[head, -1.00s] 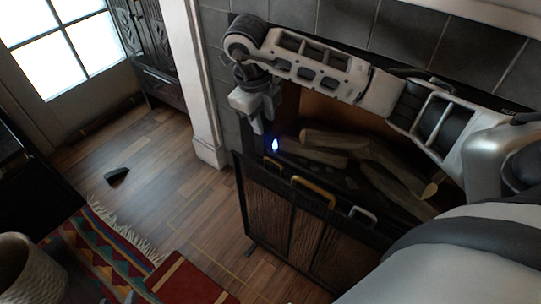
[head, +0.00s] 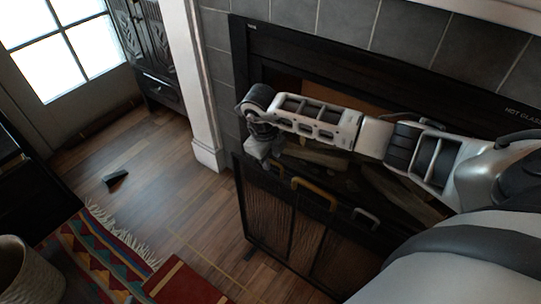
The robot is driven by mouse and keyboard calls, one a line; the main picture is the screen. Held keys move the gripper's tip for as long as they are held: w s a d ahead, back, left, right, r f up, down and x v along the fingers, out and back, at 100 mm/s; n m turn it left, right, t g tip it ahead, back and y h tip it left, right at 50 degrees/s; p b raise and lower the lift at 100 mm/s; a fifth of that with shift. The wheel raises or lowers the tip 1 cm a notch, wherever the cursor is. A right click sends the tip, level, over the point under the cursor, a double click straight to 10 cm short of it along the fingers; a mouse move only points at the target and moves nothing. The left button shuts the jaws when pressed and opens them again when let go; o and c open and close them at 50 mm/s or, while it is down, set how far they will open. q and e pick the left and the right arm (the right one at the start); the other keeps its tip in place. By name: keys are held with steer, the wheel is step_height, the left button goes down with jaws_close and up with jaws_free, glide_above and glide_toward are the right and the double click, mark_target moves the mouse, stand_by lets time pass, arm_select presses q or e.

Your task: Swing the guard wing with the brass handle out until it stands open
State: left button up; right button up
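The dark guard (head: 283,228) stands in front of the fireplace, with mesh panels in a black frame. The brass handle (head: 315,192) sits at the top of the guard, between a dark handle (head: 273,166) on its left and a silver handle (head: 366,218) on its right. The panels look in line with each other. My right gripper (head: 262,158) is at the guard's top left corner, left of and apart from the brass handle. Its fingertips are small and partly hidden, so I cannot tell how far apart they are. My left gripper is out of view.
Logs (head: 390,188) lie in the firebox behind the guard. The wood floor (head: 190,195) left of the guard is mostly clear, with a small dark wedge (head: 115,178) on it. A patterned rug (head: 95,245), a red item (head: 190,285) and a woven basket (head: 28,270) are at lower left.

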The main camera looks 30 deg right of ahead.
jaws_close()
